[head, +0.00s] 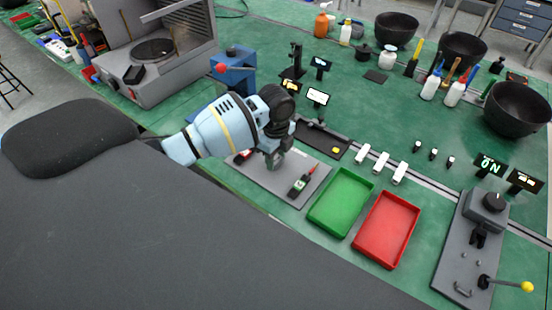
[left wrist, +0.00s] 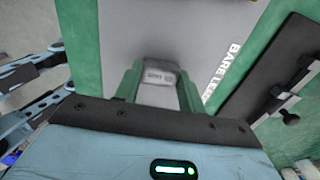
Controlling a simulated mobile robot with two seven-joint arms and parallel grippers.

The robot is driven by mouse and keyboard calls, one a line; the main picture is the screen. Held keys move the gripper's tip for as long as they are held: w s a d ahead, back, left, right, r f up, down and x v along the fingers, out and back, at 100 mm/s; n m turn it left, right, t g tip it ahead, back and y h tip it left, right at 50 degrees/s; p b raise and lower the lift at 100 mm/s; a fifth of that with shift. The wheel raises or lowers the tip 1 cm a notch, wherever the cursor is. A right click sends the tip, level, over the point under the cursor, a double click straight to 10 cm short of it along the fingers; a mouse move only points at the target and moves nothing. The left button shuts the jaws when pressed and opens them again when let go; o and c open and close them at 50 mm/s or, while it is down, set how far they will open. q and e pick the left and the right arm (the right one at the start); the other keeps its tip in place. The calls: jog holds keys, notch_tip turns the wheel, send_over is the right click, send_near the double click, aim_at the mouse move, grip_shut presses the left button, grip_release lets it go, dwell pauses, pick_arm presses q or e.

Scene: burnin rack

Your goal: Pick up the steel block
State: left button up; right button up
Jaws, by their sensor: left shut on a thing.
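My left gripper (head: 273,160) is over the grey plate (head: 287,184), pointing down. In the left wrist view its two fingers (left wrist: 160,88) are shut on the steel block (left wrist: 160,76), a small grey block with dark lettering on its top. The block is hidden or too small to make out in the head view. The plate under it also shows in the left wrist view (left wrist: 200,40), with printed letters at its right side. I cannot tell whether the block touches the plate. My right gripper is not in view.
A red-and-black device (head: 300,185) lies on the plate's right part. A green tray (head: 318,216) and a red tray (head: 361,240) stand right of it. A black tray (head: 311,133) lies behind. A lever panel (head: 455,270) stands far right.

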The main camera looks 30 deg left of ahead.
pick_arm(q)
jog(key=r, duration=0.3)
jog(key=shift+s+a, duration=0.1)
jog(key=shift+s, duration=0.15)
jog(key=s+a+r, duration=0.1)
jog(key=s+a, duration=0.2)
jog(key=s, duration=1.2)
jog(key=shift+r, duration=0.15)
